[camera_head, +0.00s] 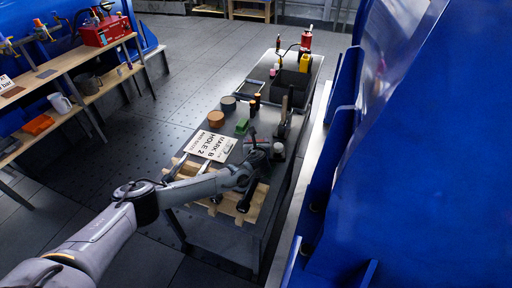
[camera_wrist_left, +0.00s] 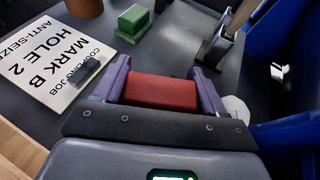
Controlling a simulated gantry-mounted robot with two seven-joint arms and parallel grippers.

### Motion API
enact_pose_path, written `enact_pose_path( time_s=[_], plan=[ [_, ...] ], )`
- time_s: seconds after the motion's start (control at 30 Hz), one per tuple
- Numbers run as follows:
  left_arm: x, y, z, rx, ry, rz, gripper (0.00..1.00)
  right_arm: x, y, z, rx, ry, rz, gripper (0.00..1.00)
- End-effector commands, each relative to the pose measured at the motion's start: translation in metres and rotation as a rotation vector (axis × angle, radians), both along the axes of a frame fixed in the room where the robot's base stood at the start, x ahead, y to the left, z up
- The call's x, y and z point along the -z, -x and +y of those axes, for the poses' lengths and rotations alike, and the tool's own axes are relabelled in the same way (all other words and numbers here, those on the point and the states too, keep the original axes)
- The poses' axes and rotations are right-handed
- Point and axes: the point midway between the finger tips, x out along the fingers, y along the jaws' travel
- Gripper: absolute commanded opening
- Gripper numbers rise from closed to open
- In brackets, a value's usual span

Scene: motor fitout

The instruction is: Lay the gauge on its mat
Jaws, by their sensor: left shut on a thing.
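My left gripper (camera_wrist_left: 160,70) is shut on a red block (camera_wrist_left: 160,91), which lies between its two purple fingers. I cannot tell from its look whether this block is the gauge. In the head view my left arm comes in from the left and its gripper (camera_head: 262,150) is over the near part of the dark worktable (camera_head: 187,136). The held block is hard to make out there. I cannot clearly identify the mat in either view.
A white card reading "MARK B HOLE 2" (camera_head: 211,145) lies left of the gripper. A tall blue structure (camera_head: 430,160) bounds the right. A wooden rack (camera_head: 252,205) is near.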

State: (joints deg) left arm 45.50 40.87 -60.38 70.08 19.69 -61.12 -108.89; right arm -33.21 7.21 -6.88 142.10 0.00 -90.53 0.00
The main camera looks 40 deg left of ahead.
Motion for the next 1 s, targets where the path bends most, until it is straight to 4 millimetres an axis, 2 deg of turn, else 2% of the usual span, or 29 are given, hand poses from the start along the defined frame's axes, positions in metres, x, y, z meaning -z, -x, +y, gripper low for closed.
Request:
enact_pose_path(
  time_s=[0.1,0.57,0.6,0.73,1.0],
  plan=[
    [0.011,-0.001,0.000,0.000,0.003,-0.008,0.00,0.009,0.000,0.000,0.000,0.001,0.000,0.00],
    [0.014,-0.001,0.000,0.000,0.002,-0.007,0.00,0.009,0.000,0.001,0.004,-0.005,0.000,0.00],
    [0.017,0.000,0.000,0.001,0.000,0.000,0.77,0.009,0.000,0.001,0.004,-0.006,0.000,0.00],
    [0.017,0.000,0.000,0.001,0.000,0.000,0.96,0.008,0.000,0.002,0.006,-0.008,0.000,0.00],
    [0.017,0.000,0.000,0.001,0.000,0.000,0.96,0.008,0.000,0.002,0.006,-0.009,0.000,0.00]
  ],
)
